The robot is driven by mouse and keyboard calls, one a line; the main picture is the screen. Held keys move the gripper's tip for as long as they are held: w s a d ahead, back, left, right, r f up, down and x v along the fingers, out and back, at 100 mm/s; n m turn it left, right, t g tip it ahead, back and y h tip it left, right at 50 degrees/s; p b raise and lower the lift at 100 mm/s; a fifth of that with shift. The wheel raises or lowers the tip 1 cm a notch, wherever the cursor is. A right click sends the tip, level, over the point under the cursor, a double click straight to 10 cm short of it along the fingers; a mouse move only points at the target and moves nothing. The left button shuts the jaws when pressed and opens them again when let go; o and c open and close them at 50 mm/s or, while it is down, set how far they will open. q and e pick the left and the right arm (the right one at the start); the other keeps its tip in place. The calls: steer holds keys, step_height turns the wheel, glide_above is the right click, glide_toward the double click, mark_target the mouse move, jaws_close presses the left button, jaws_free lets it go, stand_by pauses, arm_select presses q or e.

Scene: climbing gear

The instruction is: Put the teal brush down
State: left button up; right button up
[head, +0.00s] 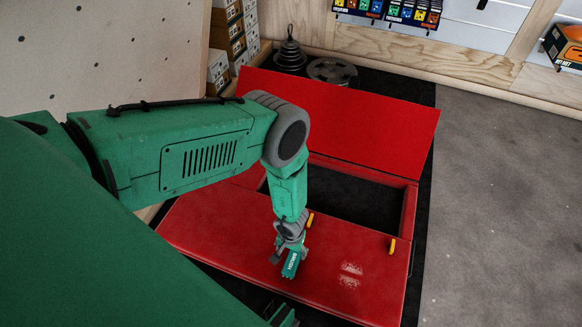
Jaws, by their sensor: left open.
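My left gripper (284,256) hangs over the red front panel of the chest, fingers pointing down. Its jaws are open. A small teal block with pale lettering, which looks like the teal brush (291,265), is at the fingertips, low over or on the red panel. I cannot tell whether it touches the fingers or rests on the panel. Its bristles are not distinguishable. The red chest (230,240) has its back lid (370,115) raised, with a dark opening (362,203) behind the front panel.
Two yellow tabs (392,246) stand at the panel's back edge. Dark weights (290,52) and a round plate (333,71) lie behind the lid. Boxes (228,35) are stacked at the back left. Grey floor (500,200) on the right is clear.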

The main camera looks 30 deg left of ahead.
arm_select(q)
steer(key=shift+d+r+p, duration=0.15)
steer(key=shift+r+p, duration=0.15)
steer(key=shift+r, duration=0.6)
steer(key=s+a+r+m+y, duration=0.2)
steer(key=s+a+r+y, duration=0.1)
steer(key=s+a+r, duration=0.75)
steer(key=s+d+r+h, duration=0.1)
steer(key=s+d+r, duration=0.1)
steer(key=r, duration=0.5)
steer(key=s+d+r+m+h, duration=0.1)
steer(key=s+d+r+h, duration=0.1)
steer(key=r, duration=0.5)
steer(key=shift+s+d+t, duration=0.3)
steer(key=shift+s+d, duration=0.55)
steer(key=shift+s, duration=0.35)
steer(key=shift+r, duration=0.1)
